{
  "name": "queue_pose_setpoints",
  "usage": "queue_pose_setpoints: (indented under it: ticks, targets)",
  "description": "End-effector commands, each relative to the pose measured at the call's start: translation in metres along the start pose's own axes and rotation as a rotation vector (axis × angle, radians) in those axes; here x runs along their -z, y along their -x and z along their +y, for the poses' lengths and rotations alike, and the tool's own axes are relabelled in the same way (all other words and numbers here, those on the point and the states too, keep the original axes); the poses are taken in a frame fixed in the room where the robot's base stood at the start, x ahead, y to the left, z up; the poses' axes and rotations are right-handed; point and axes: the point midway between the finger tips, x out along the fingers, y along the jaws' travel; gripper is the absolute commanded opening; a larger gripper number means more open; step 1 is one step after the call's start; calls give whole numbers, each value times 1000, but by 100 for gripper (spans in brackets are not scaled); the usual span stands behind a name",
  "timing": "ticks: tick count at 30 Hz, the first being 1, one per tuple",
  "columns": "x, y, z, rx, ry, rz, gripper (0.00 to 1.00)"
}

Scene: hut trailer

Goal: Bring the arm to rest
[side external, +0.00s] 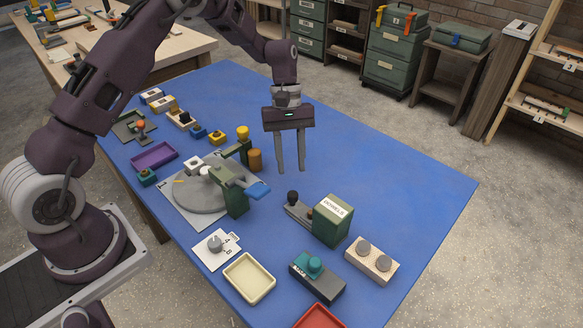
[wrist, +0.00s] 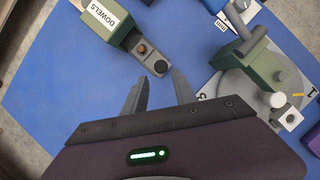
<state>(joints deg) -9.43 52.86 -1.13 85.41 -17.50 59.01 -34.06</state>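My gripper (side external: 291,168) hangs fingers down above the blue table (side external: 400,185), right of the round grey turntable (side external: 197,193). Its two fingers are apart with nothing between them. In the wrist view, my gripper (wrist: 160,84) also shows an empty gap between the fingers, with blue tabletop beyond. The fingertips look clear of the table and of the things on it. The exact height above the table is hard to tell.
A green DOWELS box (side external: 332,220) with a dark-knobbed base (side external: 297,208) stands in front of my gripper. A green clamp (side external: 234,192) rises at the turntable. A cream tray (side external: 249,278) and a purple tray (side external: 154,157) lie nearer my base. The table's right side is clear.

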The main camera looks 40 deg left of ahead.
Motion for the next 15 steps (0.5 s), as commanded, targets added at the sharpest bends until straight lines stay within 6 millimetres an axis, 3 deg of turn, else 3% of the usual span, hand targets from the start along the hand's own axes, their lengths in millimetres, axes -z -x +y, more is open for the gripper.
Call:
queue_pose_setpoints:
  ticks: [4, 7, 10, 12, 15]
  targets:
    - [-2, 3, 0, -2, -7, 5, 33]
    - [-20, 35, -4, -19, -78, 58, 33]
    - [-62, 92, -23, -44, -227, 170, 33]
    - [-98, 126, -45, -56, -347, 259, 33]
    - [-145, 159, -85, -68, -511, 391, 33]
